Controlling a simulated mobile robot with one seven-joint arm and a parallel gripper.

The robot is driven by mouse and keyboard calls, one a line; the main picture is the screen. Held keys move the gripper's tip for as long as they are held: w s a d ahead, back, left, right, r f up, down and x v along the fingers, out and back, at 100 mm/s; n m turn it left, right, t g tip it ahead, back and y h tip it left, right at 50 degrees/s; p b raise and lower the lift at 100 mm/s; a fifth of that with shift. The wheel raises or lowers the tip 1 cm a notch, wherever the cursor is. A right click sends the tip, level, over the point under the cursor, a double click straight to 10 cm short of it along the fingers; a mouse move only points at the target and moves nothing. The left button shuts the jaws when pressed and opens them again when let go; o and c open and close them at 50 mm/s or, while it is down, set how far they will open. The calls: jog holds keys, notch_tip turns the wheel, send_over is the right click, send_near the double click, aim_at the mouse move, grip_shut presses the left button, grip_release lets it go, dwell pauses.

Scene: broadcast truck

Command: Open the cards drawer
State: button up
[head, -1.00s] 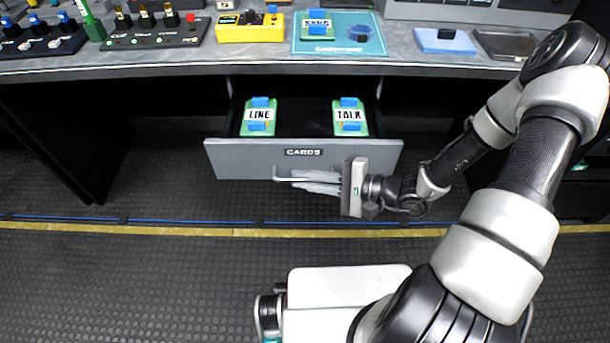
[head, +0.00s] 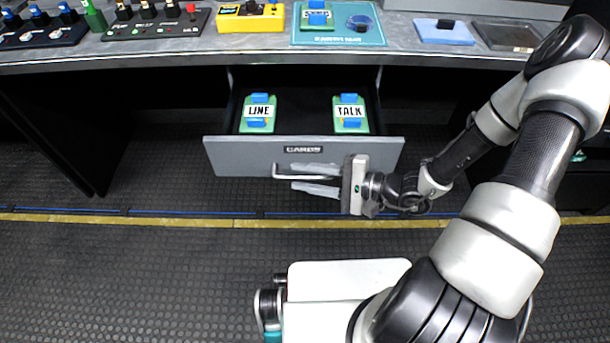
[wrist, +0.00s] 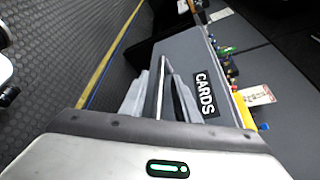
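The cards drawer (head: 230,158) is a grey drawer under the counter, pulled out well beyond the counter edge. Its front has a black CARDS label (head: 303,150), which also shows in the wrist view (wrist: 205,93). Inside lie two green and blue cards, LINE (head: 258,113) at left and TALK (head: 350,113) at right. A thin bar handle (head: 283,175) runs along the front. My gripper (head: 308,178) is at the handle, its fingers apart on either side of the bar. In the wrist view a gap shows between the fingers (wrist: 158,95), with the bar between them.
The counter (head: 180,48) above holds a yellow box (head: 250,18), a teal mat (head: 340,38) with a card on it, a blue pad (head: 443,33) and switch panels. The dark ribbed floor (head: 150,270) before the drawer is open, crossed by a yellow line.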

dwell(0.3)
jog(key=p+v, duration=0.2)
jog(key=v, duration=1.5)
jog(key=shift+d+p, duration=0.2)
jog(key=shift+p, duration=0.2)
jog(key=shift+r, duration=0.1)
